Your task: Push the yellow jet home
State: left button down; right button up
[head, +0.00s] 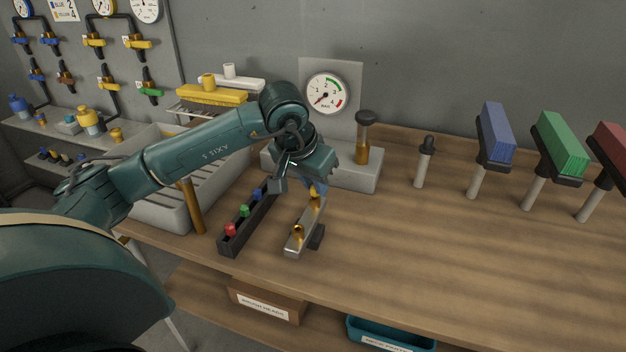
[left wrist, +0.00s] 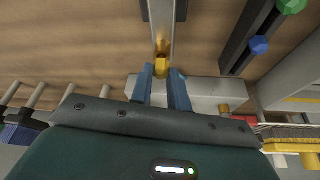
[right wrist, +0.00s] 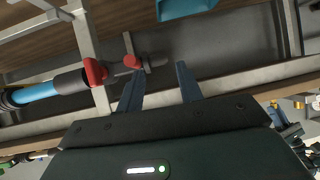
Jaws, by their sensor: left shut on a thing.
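The yellow jet (left wrist: 161,68) is between the blue fingertips of my left gripper (left wrist: 165,75), at the far end of a metal bar (head: 305,225). In the head view my left gripper (head: 318,187) is low over that end of the bar, shut on the jet and partly hiding it. Whether the jet is fully seated cannot be told. Another brass-coloured fitting (head: 298,231) is on the near part of the bar. A dark rack (head: 236,240) with red, green and blue jets stands to the left. My right gripper (right wrist: 160,88) is open and empty, in the right wrist view only.
A grey block with a gauge (head: 326,94) and a brass-based cylinder (head: 362,140) stands behind the bar. A grey crate (head: 172,212) is at the left. Brushes on posts (head: 495,135) stand at the right. The bench (head: 430,250) is clear at front right.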

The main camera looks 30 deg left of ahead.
pick_arm(q)
jog(key=shift+f+b, duration=0.35)
jog(key=shift+f, duration=0.15)
pick_arm(e)
jog(key=shift+f, duration=0.35)
pick_arm(q)
jog(key=c, duration=1.3)
grip_release()
jog(key=shift+r, duration=0.1)
jog(key=shift+o, duration=0.2)
pick_arm(e)
jog(key=shift+r, duration=0.1)
pick_arm(q)
jog(key=v, duration=1.3)
pick_arm(e)
jog(key=shift+w+a+r+m, duration=0.15)
jog(key=shift+a+r+m, duration=0.15)
jog(key=shift+r, duration=0.35)
jog(key=shift+d, duration=0.1)
